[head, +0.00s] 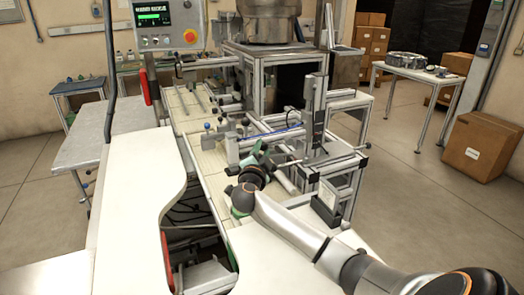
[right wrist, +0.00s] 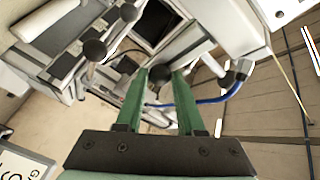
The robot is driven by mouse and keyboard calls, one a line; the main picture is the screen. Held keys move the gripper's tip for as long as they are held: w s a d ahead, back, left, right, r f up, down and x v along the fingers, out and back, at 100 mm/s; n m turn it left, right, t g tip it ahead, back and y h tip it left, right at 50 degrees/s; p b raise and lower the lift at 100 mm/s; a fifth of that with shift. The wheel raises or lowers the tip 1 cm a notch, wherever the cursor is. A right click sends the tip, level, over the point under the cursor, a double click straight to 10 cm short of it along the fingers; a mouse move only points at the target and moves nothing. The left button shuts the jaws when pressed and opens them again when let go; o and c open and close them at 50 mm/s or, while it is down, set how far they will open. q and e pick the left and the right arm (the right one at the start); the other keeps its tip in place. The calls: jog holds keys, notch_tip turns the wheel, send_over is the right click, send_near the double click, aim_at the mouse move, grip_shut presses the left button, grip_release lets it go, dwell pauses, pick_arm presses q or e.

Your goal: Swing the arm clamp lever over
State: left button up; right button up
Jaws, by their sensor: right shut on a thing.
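My right gripper (head: 266,155) reaches in from the lower right over the machine's near end, its green fingers at the clamp hardware. In the right wrist view, the two green fingers (right wrist: 159,84) stand on either side of a dark round knob (right wrist: 160,75), which appears to be the clamp lever's end. The gripper is shut on this knob. The lever's shaft and pivot are mostly hidden behind the fingers and the hand. My left gripper is not in view.
Another black ball knob (right wrist: 94,50) on a thin rod is left of the fingers. A blue hose (right wrist: 225,97) curves at the right. A vertical metal post (head: 315,110) and frame stand close beyond the hand. A white worktop (head: 135,190) lies left. A control panel (head: 167,22) stands behind.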

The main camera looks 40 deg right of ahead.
grip_shut()
dwell(0.9)
